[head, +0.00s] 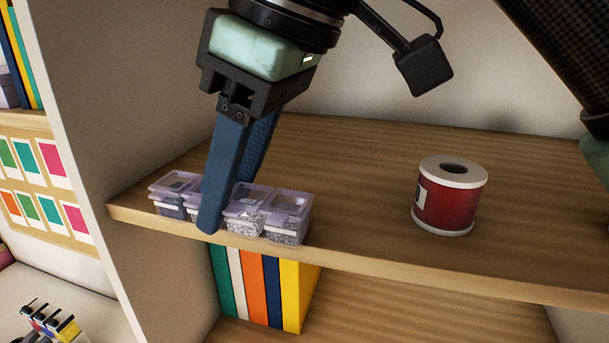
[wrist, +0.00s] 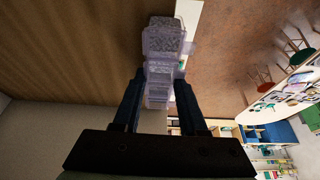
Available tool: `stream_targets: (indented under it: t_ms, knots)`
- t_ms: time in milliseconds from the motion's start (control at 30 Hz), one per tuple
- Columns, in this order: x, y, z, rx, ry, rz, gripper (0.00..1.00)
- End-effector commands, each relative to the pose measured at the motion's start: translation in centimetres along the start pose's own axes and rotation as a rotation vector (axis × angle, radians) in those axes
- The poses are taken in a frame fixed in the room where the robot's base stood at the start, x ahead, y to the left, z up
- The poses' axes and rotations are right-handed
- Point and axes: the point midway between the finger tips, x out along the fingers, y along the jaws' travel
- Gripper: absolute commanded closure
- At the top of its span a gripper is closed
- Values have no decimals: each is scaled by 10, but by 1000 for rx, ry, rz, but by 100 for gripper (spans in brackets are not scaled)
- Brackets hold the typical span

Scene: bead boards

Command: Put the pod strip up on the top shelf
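The pod strip (head: 287,217) is a row of clear, purple-tinted lidded boxes holding small beads. It is at the front edge of the wooden shelf board (head: 360,150) in the head view; I cannot tell whether it rests on the board or is just clear of it. My gripper (head: 226,200) points down with one blue finger in front of the strip and the other behind it. In the wrist view the strip (wrist: 162,45) runs between the two fingers of my gripper (wrist: 161,74), which appear to touch its sides. The front finger hides part of the strip.
A red spool (head: 447,205) with white ends stands to the right on the same board. Below are coloured books (head: 263,290) on a lower shelf. A pale upright panel (head: 90,100) bounds the left side. The board between strip and spool is clear.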

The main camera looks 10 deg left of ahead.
Motion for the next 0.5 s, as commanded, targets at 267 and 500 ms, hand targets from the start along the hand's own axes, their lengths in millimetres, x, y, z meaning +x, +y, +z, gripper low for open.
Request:
stream_targets:
  t_ms: [267,500]
  knots:
    - [0,0,0,-1,0,-1,16]
    - [0,0,0,0,0,0,16]
